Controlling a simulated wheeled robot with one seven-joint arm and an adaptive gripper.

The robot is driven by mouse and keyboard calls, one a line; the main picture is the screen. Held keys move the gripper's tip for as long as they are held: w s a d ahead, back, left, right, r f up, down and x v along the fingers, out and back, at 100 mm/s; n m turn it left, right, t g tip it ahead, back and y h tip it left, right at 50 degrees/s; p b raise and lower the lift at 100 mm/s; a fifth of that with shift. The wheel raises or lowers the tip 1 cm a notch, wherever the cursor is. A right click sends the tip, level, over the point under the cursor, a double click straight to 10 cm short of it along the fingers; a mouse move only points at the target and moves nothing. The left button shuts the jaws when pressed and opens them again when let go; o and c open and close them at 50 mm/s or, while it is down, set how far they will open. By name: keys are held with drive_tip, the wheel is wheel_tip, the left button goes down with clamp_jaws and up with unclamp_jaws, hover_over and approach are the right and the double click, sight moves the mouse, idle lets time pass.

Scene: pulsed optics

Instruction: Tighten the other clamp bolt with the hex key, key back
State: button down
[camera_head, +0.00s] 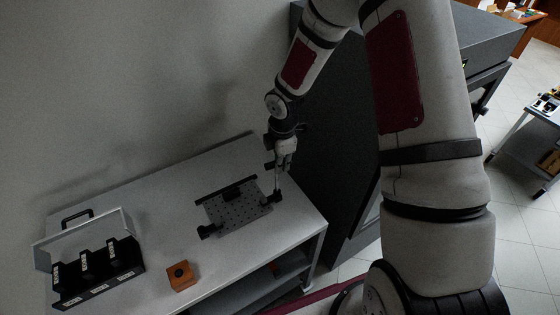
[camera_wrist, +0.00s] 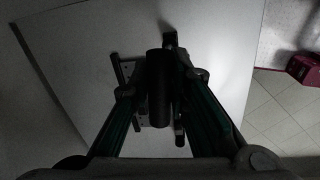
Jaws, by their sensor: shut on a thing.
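A dark perforated plate (camera_head: 232,210) lies on the light bench, with a black bar along its far edge. One dark clamp (camera_head: 207,231) sits at its left end and another clamp (camera_head: 276,197) at its right end. My gripper (camera_head: 282,163) is above the right clamp, shut on the hex key (camera_head: 277,182), whose thin shaft points down to that clamp. In the wrist view the key's dark round handle (camera_wrist: 158,92) stands between the fingers and hides part of the plate. I cannot tell whether the tip sits in the bolt.
An orange block (camera_head: 182,277) with a dark hole stands at the bench's front edge. A dark cabinet (camera_head: 335,165) stands close right of the bench (camera_head: 160,208).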

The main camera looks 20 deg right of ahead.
drive_tip(key=m, duration=0.3)
drive_tip(key=shift+s+a+m+p, duration=0.1)
drive_tip(key=shift+s+m+p, duration=0.1)
drive_tip(key=shift+m+p, duration=0.15)
drive_tip(key=m, duration=0.3)
drive_tip(key=shift+s+f+h, duration=0.1)
drive_tip(key=shift+h, duration=0.3)
drive_tip(key=shift+m, duration=0.25)
drive_tip(key=shift+a+m, duration=0.1)
drive_tip(key=shift+m, duration=0.5)
drive_tip(key=m, duration=0.5)
drive_tip(key=shift+s+a+f+g+h, duration=0.1)
drive_tip(key=shift+s+a+g+h, duration=0.1)
drive_tip(key=shift+g+h, duration=0.15)
drive_tip(key=shift+m, duration=0.3)
